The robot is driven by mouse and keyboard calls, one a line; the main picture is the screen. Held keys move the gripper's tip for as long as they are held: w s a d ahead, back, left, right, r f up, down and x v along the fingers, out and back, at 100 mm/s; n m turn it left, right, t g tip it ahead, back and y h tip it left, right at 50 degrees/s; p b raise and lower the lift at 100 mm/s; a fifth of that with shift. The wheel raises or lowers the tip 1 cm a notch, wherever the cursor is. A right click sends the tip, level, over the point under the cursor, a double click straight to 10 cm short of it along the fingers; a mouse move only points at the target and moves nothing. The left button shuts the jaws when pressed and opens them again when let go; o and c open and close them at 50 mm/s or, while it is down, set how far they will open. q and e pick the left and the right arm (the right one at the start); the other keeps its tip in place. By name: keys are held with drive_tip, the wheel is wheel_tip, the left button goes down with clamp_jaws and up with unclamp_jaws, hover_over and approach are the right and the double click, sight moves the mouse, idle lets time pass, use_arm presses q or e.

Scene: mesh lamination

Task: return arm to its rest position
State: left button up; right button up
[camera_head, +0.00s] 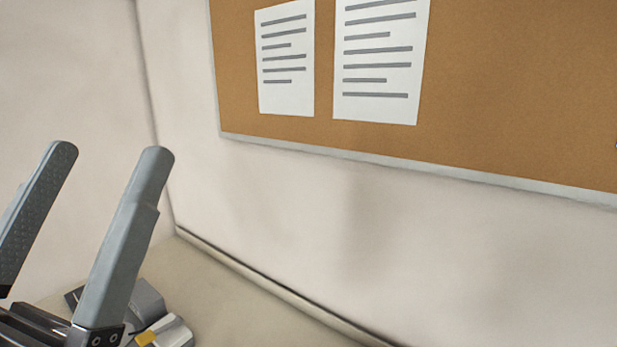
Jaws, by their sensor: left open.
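My left gripper (108,160) is at the lower left of the head view. Its two grey fingers point up and stand wide apart. Nothing shows between them, so it is open and empty. The fingers show in front of the pale wall and touch nothing that I can see. My right gripper is not in view.
A cork board (520,90) with a grey frame hangs on the pale wall (420,240). Two printed sheets, one left (285,97) and one right (378,109), are on it. Bare beige floor or surface (225,295) shows at the lower left, along the wall's base.

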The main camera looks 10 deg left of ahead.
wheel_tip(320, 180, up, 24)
drive_tip(key=p, duration=2)
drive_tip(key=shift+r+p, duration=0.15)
drive_tip(key=shift+p, duration=0.2)
